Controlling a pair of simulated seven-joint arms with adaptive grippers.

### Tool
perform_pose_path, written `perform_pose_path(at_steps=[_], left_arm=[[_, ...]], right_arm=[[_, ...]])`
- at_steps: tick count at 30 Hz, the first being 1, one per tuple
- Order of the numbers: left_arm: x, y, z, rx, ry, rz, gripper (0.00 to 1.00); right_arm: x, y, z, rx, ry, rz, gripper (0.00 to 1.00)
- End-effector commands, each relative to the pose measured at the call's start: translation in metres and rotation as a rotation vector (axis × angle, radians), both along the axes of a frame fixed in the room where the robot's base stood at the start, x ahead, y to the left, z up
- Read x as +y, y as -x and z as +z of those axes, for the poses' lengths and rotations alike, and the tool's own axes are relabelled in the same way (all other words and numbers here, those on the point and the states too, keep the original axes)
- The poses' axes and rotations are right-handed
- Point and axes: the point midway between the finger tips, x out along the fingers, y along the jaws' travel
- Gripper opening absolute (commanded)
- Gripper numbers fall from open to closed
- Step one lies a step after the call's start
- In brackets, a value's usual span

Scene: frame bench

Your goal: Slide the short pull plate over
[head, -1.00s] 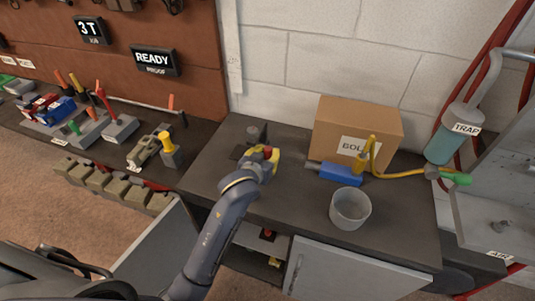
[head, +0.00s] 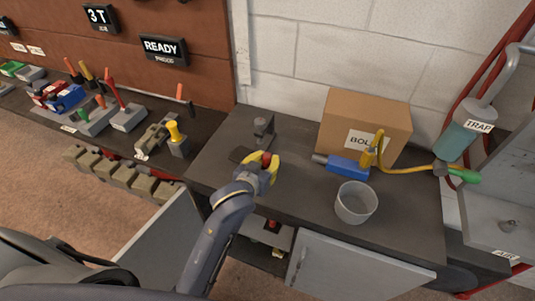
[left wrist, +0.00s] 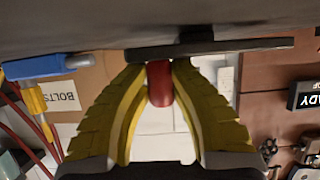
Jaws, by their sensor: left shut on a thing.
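The short pull plate (head: 239,155) is a thin dark plate lying on the dark bench top, partly hidden behind my left gripper in the head view. It also shows edge-on in the left wrist view (left wrist: 225,47). A red knob (left wrist: 160,84) stands out from the plate. My left gripper (head: 265,163) has yellow fingers, shut around the red knob; in the left wrist view the fingertips (left wrist: 159,72) press on it from both sides, close to the plate. My right gripper is in neither view.
A grey post-like block (head: 262,131) stands just behind the plate. To the right are a blue tool (head: 348,167) with a yellow hose, a cardboard box (head: 365,122) and a clear cup (head: 355,203). A yellow-topped tool (head: 176,138) stands at the left. The front bench top is clear.

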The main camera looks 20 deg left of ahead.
Motion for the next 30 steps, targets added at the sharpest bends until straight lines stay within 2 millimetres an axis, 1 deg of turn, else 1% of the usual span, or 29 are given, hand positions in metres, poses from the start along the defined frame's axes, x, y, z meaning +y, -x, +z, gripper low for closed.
perform_pose_path(at_steps=[3, 12, 19, 30], left_arm=[[-0.002, 0.012, -0.002, 0.006, -0.001, -0.005, 0.00], [-0.004, 0.032, -0.001, 0.002, 0.001, -0.015, 0.00], [-0.005, 0.038, 0.001, -0.001, 0.000, -0.018, 0.00], [-0.005, 0.039, 0.002, -0.003, 0.001, -0.019, 0.00]], right_arm=[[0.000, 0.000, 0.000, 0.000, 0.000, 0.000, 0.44], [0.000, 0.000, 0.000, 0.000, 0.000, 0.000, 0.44], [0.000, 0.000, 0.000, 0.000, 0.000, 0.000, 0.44], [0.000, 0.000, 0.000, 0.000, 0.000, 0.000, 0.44]])
